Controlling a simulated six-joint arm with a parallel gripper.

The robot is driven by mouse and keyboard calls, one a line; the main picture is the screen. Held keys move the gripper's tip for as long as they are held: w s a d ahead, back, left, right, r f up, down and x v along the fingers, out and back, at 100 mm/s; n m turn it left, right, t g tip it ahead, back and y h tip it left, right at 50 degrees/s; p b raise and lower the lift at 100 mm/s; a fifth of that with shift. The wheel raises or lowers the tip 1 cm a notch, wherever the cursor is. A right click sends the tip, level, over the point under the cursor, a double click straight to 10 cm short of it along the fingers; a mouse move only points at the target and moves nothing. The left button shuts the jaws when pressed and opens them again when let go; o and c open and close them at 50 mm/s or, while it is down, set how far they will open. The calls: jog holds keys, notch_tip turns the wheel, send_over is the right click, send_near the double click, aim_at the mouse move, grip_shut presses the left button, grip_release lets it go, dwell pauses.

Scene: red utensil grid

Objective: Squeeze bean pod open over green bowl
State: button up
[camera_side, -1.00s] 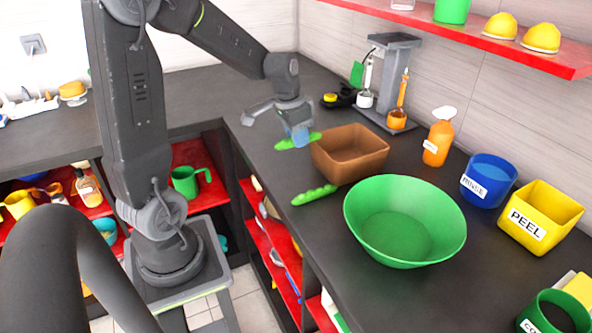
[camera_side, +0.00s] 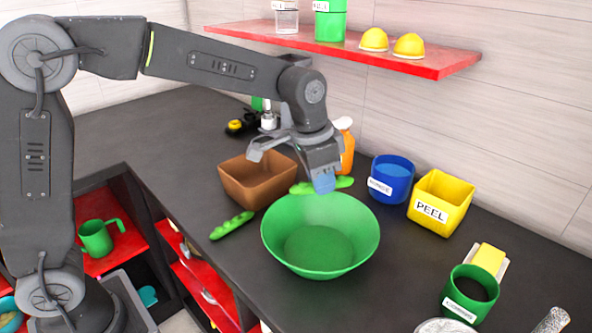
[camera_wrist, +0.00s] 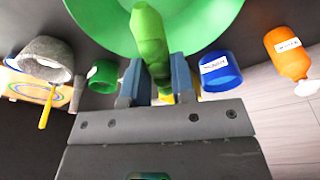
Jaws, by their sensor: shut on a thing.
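My gripper (camera_side: 325,184) is shut on a green bean pod (camera_side: 344,182), whose two ends stick out either side of the blue fingertips. The held pod (camera_wrist: 149,36) also shows between the fingers in the wrist view, with the green bowl behind it; it looks whole. In the side view the pod is held in the air and overlaps the back rim of the wide green bowl (camera_side: 318,251). The bowl's visible inside looks empty. A second green pod (camera_side: 231,225) lies on the counter to the left of the bowl.
A brown square container (camera_side: 243,187) stands behind the bowl on the left. A blue labelled pot (camera_side: 391,184), a yellow PEEL bin (camera_side: 442,205) and a green labelled pot (camera_side: 468,298) stand to the right. A red shelf (camera_side: 440,64) runs above along the wall.

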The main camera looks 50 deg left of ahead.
jog(key=shift+f, duration=0.1)
dwell(0.3)
jog(key=shift+s+a+x, duration=0.1)
jog(key=shift+s+x, duration=0.05)
jog(key=shift+x, duration=0.65)
jog(key=shift+s+a+x, duration=0.1)
jog(key=shift+s+x, duration=0.05)
jog(key=shift+x, duration=0.6)
jog(key=shift+s+a+x, duration=0.1)
jog(key=shift+s+x, duration=0.05)
jog(key=shift+x, duration=0.65)
jog(key=shift+o, duration=0.3)
jog(key=shift+d+f, duration=0.1)
jog(key=shift+c, duration=1)
jog(key=shift+c, duration=0.5)
jog(key=shift+o, duration=1.1)
jog(key=shift+c, duration=0.4)
